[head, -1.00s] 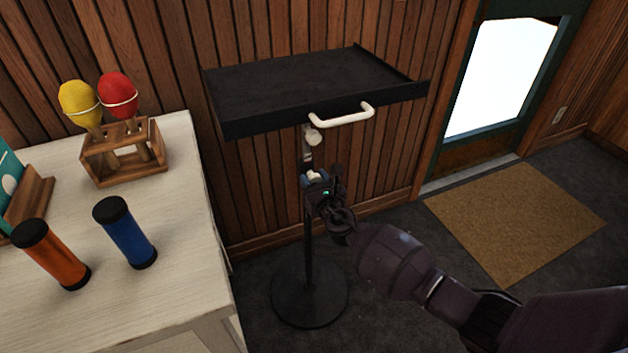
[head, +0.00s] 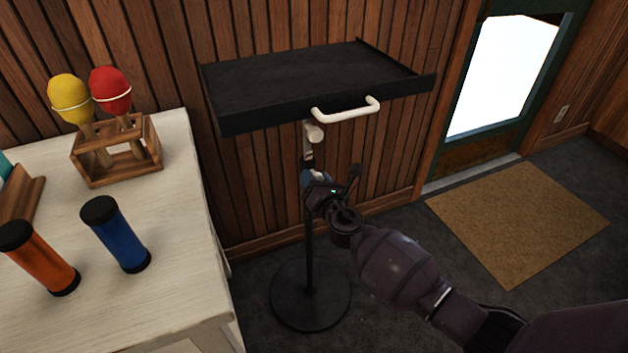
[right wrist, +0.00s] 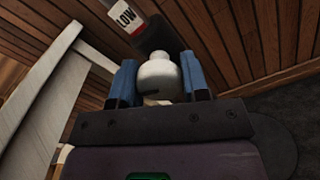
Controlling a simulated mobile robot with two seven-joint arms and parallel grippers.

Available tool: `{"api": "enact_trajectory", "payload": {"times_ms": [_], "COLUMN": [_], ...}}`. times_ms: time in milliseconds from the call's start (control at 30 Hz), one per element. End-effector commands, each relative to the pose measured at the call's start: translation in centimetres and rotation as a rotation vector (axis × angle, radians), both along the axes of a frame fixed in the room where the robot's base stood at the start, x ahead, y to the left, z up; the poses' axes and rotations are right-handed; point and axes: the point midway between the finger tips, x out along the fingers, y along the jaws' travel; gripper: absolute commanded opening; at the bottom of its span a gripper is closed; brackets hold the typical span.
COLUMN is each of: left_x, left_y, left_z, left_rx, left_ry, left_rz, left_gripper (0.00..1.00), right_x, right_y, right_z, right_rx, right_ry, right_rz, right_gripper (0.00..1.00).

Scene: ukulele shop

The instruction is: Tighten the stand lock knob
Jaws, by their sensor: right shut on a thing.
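A black music stand has a flat tray (head: 310,85) with a white handle (head: 346,110) on its front edge, a thin upright pole (head: 309,245) and a round base (head: 311,294). My right gripper (head: 317,180) is at the pole, below the tray. The right wrist view shows its blue fingers on either side of a pale grey lock knob (right wrist: 158,78), shut on it. A black pole part with a white label reading "LOW" (right wrist: 125,15) lies just beyond the knob. My left gripper is out of view.
A pale table (head: 185,235) at the left holds yellow and red maracas in a wooden rack (head: 118,155), with blue (head: 117,235) and orange (head: 40,258) shakers. A panelled wall stands behind the stand. A brown doormat (head: 515,220) lies right.

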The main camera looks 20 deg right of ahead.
Motion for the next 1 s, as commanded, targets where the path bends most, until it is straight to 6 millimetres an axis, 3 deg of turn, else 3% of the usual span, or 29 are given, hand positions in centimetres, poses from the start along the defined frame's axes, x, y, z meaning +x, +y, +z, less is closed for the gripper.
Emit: {"api": "enact_trajectory", "payload": {"times_ms": [1000], "left_x": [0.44], "left_y": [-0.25], "left_z": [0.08], "left_rx": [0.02], "left_ry": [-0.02], "left_rz": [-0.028], "left_gripper": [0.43], "right_x": [-0.06], "right_y": [0.17], "right_z": [0.05], "right_rx": [0.928], "right_ry": [0.034], "right_rz": [-0.001], "right_gripper": [0.18]}}
